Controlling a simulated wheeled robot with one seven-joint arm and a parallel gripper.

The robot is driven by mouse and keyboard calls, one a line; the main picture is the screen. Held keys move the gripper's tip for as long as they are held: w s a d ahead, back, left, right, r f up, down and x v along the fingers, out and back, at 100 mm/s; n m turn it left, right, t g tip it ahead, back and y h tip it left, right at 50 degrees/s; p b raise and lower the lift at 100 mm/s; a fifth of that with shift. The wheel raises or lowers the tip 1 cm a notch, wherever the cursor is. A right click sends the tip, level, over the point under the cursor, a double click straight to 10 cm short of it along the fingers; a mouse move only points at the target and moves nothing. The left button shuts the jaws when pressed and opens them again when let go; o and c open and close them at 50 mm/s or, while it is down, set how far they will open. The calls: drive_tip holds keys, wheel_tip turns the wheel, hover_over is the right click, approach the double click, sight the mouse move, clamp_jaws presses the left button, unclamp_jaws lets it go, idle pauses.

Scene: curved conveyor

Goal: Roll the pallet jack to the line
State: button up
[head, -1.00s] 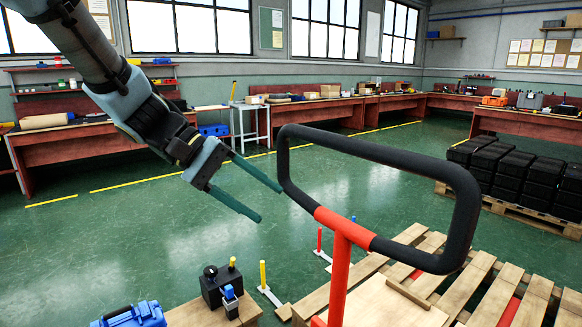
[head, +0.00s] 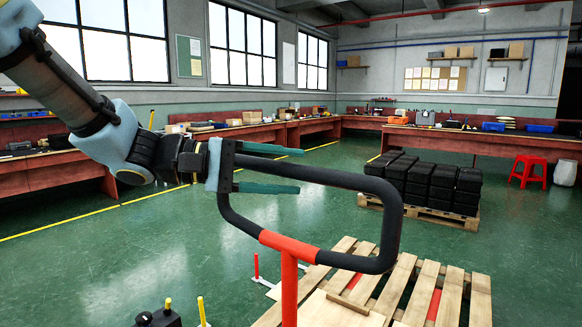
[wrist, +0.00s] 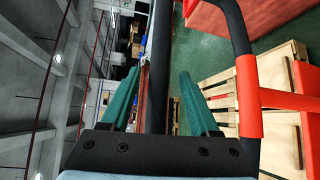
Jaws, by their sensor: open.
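The pallet jack (head: 290,290) shows its red upright and a black loop handle (head: 393,230) with a red lower middle. It also shows in the wrist view (wrist: 249,100). Red parts of the jack show through gaps in a wooden pallet (head: 458,284); its base is hidden. My gripper (head: 298,170) is open at the handle's upper bar, its green fingers above and below the bar in the head view. In the wrist view, a black bar stands between the two fingers (wrist: 158,75), with visible gaps; I cannot tell whether either finger touches it.
Stacked black crates (head: 437,185) stand on another pallet at the back right. A red stool (head: 529,171) is beyond. Red benches (head: 480,143) line the walls. Small red and yellow posts (head: 256,266) stand near the jack. Green floor is open at left (head: 130,260).

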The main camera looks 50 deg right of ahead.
drive_tip(key=shift+s+d+f, duration=0.1)
drive_tip(key=shift+s+d, duration=0.35)
drive_tip(key=shift+d, duration=0.05)
clamp_jaws()
drive_tip(key=shift+f, duration=0.1)
idle(1.1)
